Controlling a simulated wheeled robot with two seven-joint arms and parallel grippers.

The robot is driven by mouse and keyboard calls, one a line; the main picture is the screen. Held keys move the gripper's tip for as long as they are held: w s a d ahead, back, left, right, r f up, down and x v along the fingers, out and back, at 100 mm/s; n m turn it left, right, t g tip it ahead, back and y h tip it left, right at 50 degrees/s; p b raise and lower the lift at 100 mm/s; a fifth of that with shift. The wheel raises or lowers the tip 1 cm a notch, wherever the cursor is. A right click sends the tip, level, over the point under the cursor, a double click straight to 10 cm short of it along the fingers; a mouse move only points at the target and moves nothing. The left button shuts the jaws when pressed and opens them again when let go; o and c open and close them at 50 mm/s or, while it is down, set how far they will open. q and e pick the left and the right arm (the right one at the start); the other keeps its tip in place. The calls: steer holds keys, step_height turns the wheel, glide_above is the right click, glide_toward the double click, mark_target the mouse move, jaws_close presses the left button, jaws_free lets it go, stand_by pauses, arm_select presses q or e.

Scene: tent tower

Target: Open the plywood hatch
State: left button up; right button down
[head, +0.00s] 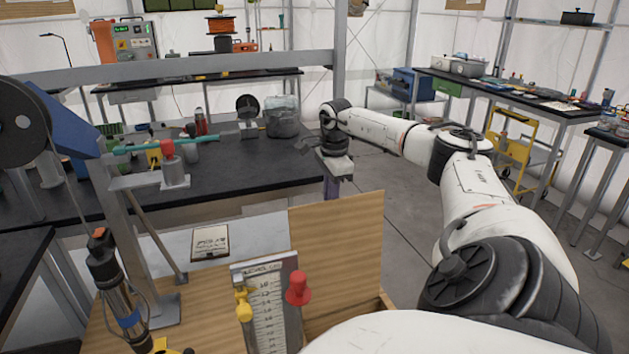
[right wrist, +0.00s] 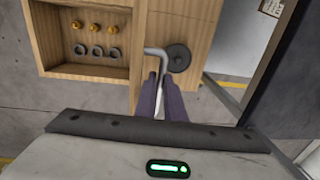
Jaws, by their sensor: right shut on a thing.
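The plywood hatch (head: 337,245) shows in the head view as a flat upright panel at the lower middle. My right gripper (head: 331,188) is just behind its top edge, pointing down, with its fingertips hidden by the panel. In the right wrist view, my right gripper (right wrist: 162,82) is shut on a grey bent handle (right wrist: 156,51). The handle meets a plywood face (right wrist: 185,20) beside a black round disc (right wrist: 178,57). I cannot tell whether this face is part of the hatch panel. My left gripper is not in view.
An open wooden compartment (right wrist: 86,68) holds several brass fittings and grey rings. A ruled gauge (head: 270,305) with yellow and red knobs stands before the panel. A black workbench (head: 235,170) stands beyond. Concrete floor (head: 415,225) is clear to the right.

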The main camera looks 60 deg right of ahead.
steer(key=shift+w+d+f, duration=0.1)
steer(key=shift+w+f, duration=0.15)
steer(key=shift+f, duration=0.45)
steer(key=c, duration=2.1)
jaws_free()
steer(key=shift+o, duration=1.3)
steer(key=shift+w+d, duration=0.1)
steer(key=shift+d, duration=0.2)
step_height(320, 180, up, 11)
steer(key=p, duration=0.1)
steer(key=shift+s+a+f, duration=0.2)
steer(key=shift+s+a, duration=0.05)
steer(key=shift+a, duration=0.05)
steer(key=shift+s+f, duration=0.1)
